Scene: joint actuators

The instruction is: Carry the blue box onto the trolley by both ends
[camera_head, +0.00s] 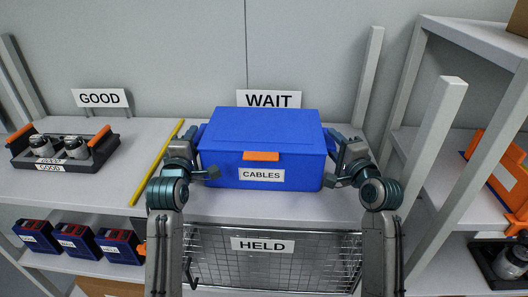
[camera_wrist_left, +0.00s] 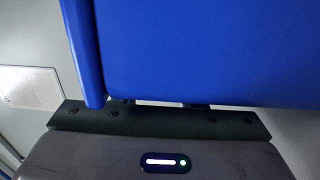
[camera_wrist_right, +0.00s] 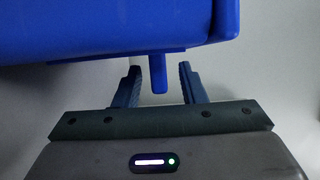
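The blue box (camera_head: 262,128), labelled CABLES with an orange front latch, sits level on the bench (camera_head: 120,183) under the WAIT sign. My left gripper (camera_head: 199,154) is at its left end, fingers spread apart. In the left wrist view the box (camera_wrist_left: 210,50) hides most of these fingers; only their bases show, well apart. My right gripper (camera_head: 334,158) is at the right end. In the right wrist view its open fingers (camera_wrist_right: 158,88) stand either side of a small blue tab on the box (camera_wrist_right: 110,25), with gaps both sides. I cannot make out a trolley for certain.
A yellow strip (camera_head: 157,163) lies left of the box. A dark tray (camera_head: 95,158) with metal parts stands further left. A grey shelf rack (camera_head: 440,150) rises at the right.

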